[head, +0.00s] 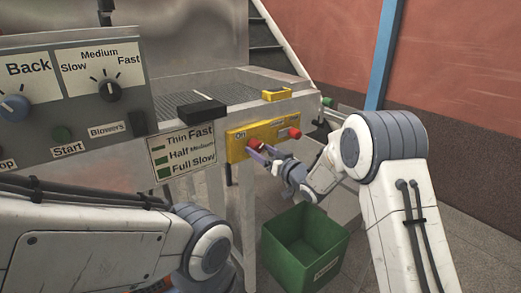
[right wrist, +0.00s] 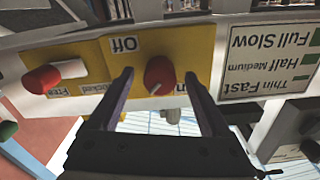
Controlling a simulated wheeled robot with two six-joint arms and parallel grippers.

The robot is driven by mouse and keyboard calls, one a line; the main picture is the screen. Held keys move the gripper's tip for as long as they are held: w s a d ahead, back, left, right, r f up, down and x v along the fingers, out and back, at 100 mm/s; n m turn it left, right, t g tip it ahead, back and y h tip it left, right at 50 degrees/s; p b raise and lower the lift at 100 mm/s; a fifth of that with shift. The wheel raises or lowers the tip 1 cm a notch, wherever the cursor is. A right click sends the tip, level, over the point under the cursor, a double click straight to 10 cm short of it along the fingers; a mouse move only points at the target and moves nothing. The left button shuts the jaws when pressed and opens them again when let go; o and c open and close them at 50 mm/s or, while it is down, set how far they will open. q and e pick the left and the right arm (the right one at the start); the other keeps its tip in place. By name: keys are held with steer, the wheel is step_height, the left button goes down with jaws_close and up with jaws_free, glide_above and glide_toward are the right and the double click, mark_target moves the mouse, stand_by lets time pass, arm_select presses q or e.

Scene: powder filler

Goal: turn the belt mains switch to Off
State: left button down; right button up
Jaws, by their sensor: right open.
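A yellow switch panel (head: 236,146) on the machine's front carries a red knob (head: 254,143), the belt mains switch. An upside-down "Off" label (right wrist: 124,44) is on the panel (right wrist: 92,60) in the right wrist view. My right gripper (head: 264,155) is open in front of the panel. In the right wrist view the red knob (right wrist: 160,73) lies between its spread fingers (right wrist: 159,82), with a gap on each side. A pale mark shows at the knob's lower edge. My left arm shows at lower left, but its gripper is not in view.
A second red knob (head: 294,133) sits on the panel's right end. A speed label plate (head: 184,151) is left of the panel. A green bin (head: 303,245) stands on the floor below. A grey control box (head: 75,95) with dials is at upper left.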

steer(key=shift+w+a, duration=0.25)
steer(key=shift+w, duration=0.05)
jaws_close()
steer(key=n+b, duration=0.2)
steer(key=shift+f+b, duration=0.2)
steer(key=shift+b, duration=0.1)
steer(key=n+b, duration=0.5)
steer(key=n, duration=0.1)
steer(key=n+b, duration=0.5)
steer(key=b, duration=0.1)
steer(key=shift+w+d+n, duration=0.1)
steer(key=shift+d+n, duration=0.1)
steer(key=shift+n, duration=0.2)
steer(key=shift+r+n+b, duration=0.15)
steer(key=shift+n+b, duration=0.85)
steer(key=shift+n, duration=0.05)
steer(key=shift+r+n+b, duration=0.15)
steer(key=shift+n+b, duration=0.8)
steer(key=shift+n, duration=0.1)
